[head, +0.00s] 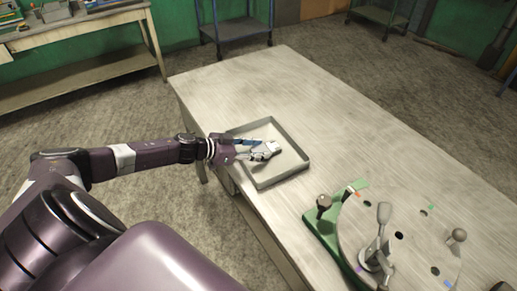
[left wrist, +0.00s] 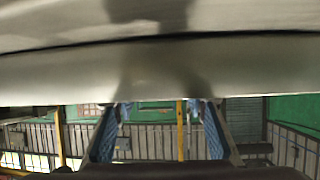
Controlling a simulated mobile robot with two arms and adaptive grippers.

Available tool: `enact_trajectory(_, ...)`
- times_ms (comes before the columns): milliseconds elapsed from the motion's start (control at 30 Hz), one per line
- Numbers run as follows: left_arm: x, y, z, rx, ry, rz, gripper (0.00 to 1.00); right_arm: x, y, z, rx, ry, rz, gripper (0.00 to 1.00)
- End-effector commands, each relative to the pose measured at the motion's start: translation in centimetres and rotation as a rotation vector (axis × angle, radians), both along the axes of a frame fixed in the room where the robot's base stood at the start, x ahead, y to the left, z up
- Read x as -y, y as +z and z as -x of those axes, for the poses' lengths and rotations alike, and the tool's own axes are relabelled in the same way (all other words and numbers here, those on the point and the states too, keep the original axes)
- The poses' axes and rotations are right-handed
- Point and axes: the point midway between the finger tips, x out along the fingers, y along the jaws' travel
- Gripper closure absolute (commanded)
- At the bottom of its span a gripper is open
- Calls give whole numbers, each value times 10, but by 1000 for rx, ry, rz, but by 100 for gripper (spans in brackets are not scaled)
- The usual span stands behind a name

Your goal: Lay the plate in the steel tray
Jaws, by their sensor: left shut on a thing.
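The steel tray (head: 290,173) is a shallow, square grey tray with low walls. It lies on the worktable near its left edge. My left gripper (head: 262,147) reaches over the tray's left wall, with its fingers low over the inside. A small light grey piece at the fingertips looks like the plate (head: 269,150); the gripper is shut on it. Whether the plate touches the tray floor I cannot tell. In the left wrist view the two blue-padded fingers (left wrist: 160,125) stand apart below a broad pale grey surface. My right gripper is not in view.
The tabletop behind the tray is clear. A bench (head: 85,50) and a blue cart (head: 235,30) stand farther back.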

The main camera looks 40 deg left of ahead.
Motion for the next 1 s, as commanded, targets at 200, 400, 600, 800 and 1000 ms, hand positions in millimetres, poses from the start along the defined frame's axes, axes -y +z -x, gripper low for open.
enact_trajectory(200, 0, -2, 0, -1, 0, 0, 43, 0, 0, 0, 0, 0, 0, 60)
enact_trajectory(400, 0, -2, 0, -1, 0, 0, 43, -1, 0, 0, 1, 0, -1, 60)
enact_trajectory(600, -3, 2, 4, -2, 1, -1, 43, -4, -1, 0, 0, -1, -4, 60)
enact_trajectory(800, -13, 10, 25, -5, 0, -3, 43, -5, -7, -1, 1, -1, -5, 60)
enact_trajectory(1000, -23, 22, 44, -6, 0, -2, 43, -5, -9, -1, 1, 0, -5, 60)
